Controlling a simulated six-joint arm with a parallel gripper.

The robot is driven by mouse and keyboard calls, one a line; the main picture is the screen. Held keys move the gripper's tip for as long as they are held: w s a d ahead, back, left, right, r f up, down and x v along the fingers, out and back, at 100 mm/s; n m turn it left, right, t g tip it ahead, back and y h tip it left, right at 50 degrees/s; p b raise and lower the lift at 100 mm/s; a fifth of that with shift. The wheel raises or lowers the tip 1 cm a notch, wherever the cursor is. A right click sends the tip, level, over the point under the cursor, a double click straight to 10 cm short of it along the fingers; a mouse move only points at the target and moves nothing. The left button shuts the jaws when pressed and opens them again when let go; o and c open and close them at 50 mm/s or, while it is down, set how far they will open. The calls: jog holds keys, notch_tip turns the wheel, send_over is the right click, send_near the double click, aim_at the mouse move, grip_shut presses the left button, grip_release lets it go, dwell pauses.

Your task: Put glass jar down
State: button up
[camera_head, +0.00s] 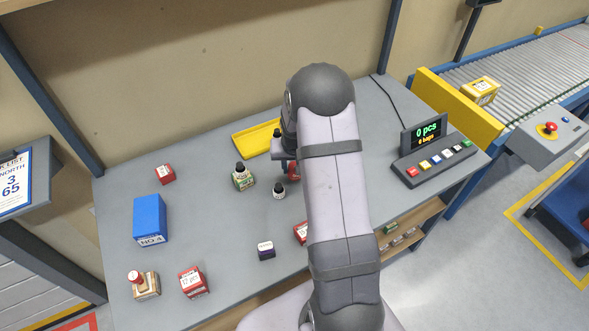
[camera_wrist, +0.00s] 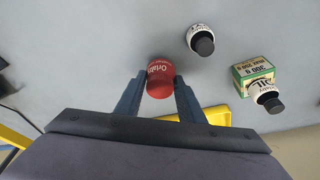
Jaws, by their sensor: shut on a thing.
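The glass jar (camera_wrist: 160,78) shows as a red, rounded thing with white lettering in the wrist view. My gripper (camera_head: 289,165) is shut on it, with one finger on each side. In the head view only a small red part of the jar (camera_head: 293,172) shows beside the gripper, and my arm hides much around it. The jar is over the grey table (camera_head: 215,225), in front of the yellow tray (camera_head: 255,139). I cannot tell whether its base touches the table.
A black-capped bottle (camera_head: 279,191) stands close in front of the jar. A green box with a bottle (camera_head: 243,178) stands to its left. A button panel (camera_head: 432,163) with a display is at right. Bare table lies between.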

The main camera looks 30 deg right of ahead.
jog(key=shift+f, duration=0.9)
jog(key=shift+f, duration=0.15)
jog(key=o, duration=1.1)
jog(key=shift+v, duration=0.8)
jog(key=b+v, duration=0.2)
jog(key=v, duration=0.8)
jog(key=shift+r, duration=0.4)
jog(key=s+a+n, duration=0.1)
jog(key=s+a, duration=0.2)
jog(key=s+a+n+g, duration=0.1)
jog(key=s+a, duration=0.3)
jog(key=s+a+r+n+y, duration=0.1)
jog(key=s+a, duration=0.2)
jog(key=shift+s+a, duration=0.2)
jog(key=shift+s, duration=0.2)
jog(key=s+a+n, duration=0.1)
jog(key=s, duration=0.2)
jog(key=s+a+g, duration=0.1)
jog(key=s+a, duration=0.1)
jog(key=s, duration=0.2)
jog(key=s+a+n, duration=0.1)
jog(key=s+a, duration=0.1)
jog(key=s, duration=0.1)
jog(key=shift+s+f+n+g+y, duration=0.25)
jog(key=shift+f+n+g+y, duration=0.05)
jog(key=shift+f+g, duration=0.1)
